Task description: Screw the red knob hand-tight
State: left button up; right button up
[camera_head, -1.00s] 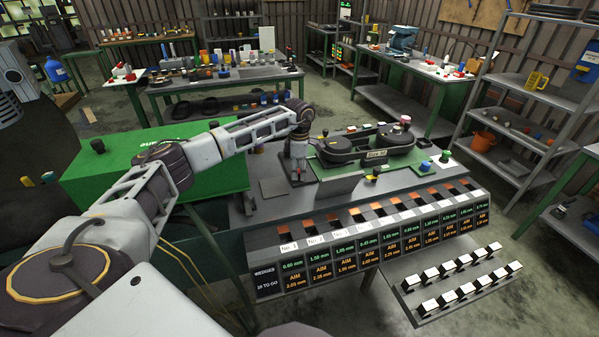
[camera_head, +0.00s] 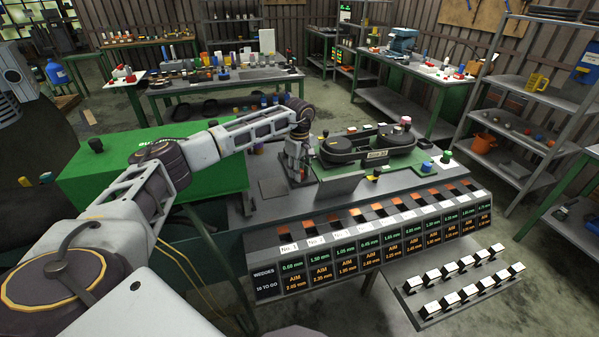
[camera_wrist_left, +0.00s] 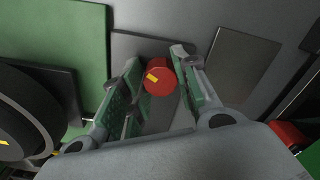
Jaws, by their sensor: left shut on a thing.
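The red knob (camera_wrist_left: 161,78) is a short red cylinder with a yellow mark on it, seen in the left wrist view between the fingertips of my left gripper (camera_wrist_left: 158,61). The gripper is shut on it. In the head view my left gripper (camera_head: 296,174) points down at the left end of the green machine plate (camera_head: 408,158), beside the dark round housings (camera_head: 340,147). The knob is hidden or too small to tell there. My right gripper is not in view.
A tilted panel (camera_head: 340,186) stands just right of the gripper. A rack of labelled wedge bins (camera_head: 372,262) runs along the bench front, with a tray of metal blocks (camera_head: 424,309) at the lower right. A green box (camera_head: 150,170) stands at the left.

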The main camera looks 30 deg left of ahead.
pick_arm(q)
jog(key=shift+m, duration=0.4)
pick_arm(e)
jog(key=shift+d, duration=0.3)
pick_arm(q)
jog(key=o, duration=0.8)
jog(key=shift+o, duration=1)
jog(key=shift+r, duration=6)
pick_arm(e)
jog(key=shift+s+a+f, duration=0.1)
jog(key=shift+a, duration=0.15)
pick_arm(q)
jog(key=shift+r, duration=0.15)
